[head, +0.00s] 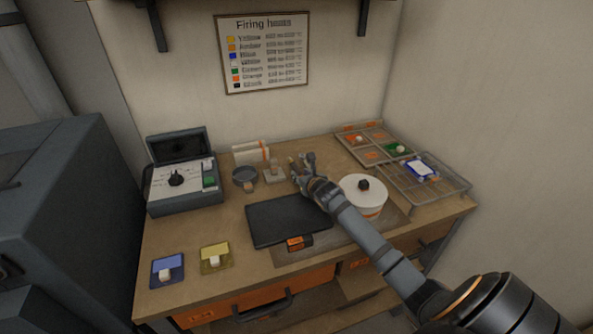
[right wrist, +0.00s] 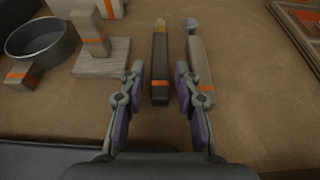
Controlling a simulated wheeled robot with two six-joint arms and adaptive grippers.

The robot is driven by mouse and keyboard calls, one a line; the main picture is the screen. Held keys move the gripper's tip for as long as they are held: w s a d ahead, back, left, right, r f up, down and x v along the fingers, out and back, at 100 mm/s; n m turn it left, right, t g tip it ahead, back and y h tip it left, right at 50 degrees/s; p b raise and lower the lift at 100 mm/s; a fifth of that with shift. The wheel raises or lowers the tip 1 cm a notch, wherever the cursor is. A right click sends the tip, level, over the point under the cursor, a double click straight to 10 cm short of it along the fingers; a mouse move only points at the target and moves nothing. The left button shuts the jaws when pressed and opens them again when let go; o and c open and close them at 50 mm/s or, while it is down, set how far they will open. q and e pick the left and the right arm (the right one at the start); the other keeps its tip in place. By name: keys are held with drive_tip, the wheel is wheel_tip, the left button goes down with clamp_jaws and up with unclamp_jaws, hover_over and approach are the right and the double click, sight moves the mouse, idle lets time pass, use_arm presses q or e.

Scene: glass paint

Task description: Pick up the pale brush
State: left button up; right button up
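The pale brush (right wrist: 200,62) lies on the worktop in the right wrist view, a light wooden handle with an orange band and a grey-blue tip. A dark brush (right wrist: 160,62) with a yellowish tip lies to its left, nearly parallel. My right gripper (right wrist: 160,75) is open and empty, pointing at the brushes. In that view the dark brush shows between its fingers, and the pale brush shows at the outer side of the right finger. In the head view my right gripper (head: 303,168) is over the back middle of the table and hides the brushes. My left gripper is not in view.
A wooden block stand (right wrist: 100,58) and a dark round bowl (right wrist: 42,40) are left of the brushes. A white round pot (head: 362,197) stands right of my forearm. A dark slab (head: 275,222), a control box (head: 182,180) and a wire rack (head: 440,187) are around.

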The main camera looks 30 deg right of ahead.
drive_tip(key=shift+x, duration=1.1)
drive_tip(key=shift+s, duration=0.2)
drive_tip(key=shift+c, duration=0.5)
clamp_jaws()
drive_tip(key=shift+r, duration=0.1)
